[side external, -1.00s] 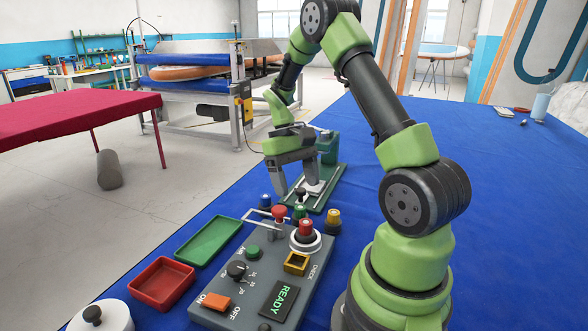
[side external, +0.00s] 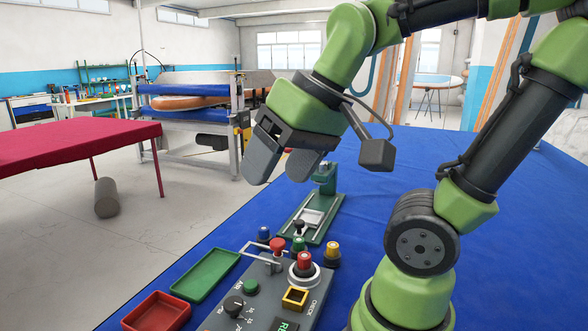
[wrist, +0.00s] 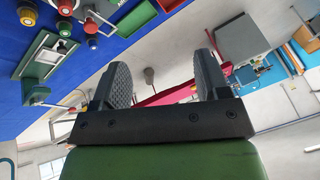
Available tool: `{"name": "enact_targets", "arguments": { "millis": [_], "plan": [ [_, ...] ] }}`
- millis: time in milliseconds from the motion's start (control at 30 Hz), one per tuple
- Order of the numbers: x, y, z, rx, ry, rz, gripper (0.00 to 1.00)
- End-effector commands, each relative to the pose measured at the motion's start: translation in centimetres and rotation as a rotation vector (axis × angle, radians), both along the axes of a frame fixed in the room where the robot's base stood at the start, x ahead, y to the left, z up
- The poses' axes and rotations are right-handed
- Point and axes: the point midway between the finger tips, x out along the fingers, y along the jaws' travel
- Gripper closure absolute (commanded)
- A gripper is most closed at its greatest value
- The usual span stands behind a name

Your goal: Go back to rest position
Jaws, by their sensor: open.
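My gripper (side external: 282,160) is raised in the air above the blue table (side external: 445,215) in the side view. Its two dark fingers are apart and nothing is between them. In the wrist view the gripper (wrist: 163,80) also shows its fingers spread, with a tilted view of the room between them. My arm is bent, with the wrist high above the green fixture (side external: 312,220) and the control panel (side external: 262,292).
The grey panel carries several coloured knobs and buttons. A green tray (side external: 205,276) and a red tray (side external: 157,312) lie to its left. Several coloured pegs stand near the fixture. A red-covered table (side external: 70,145) is at the left. The air around my gripper is clear.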

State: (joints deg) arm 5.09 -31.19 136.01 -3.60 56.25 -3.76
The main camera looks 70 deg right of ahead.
Motion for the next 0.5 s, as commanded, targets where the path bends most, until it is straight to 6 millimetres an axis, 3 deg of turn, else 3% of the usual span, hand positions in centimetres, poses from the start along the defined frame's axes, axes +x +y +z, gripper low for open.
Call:
{"name": "enact_targets", "arguments": {
  "millis": [200,500],
  "plan": [
    [-2.3,1.7,0.2,0.045,-0.133,0.031,0.31],
    [-2.4,1.8,0.2,0.051,-0.143,0.031,0.31]
  ]
}}
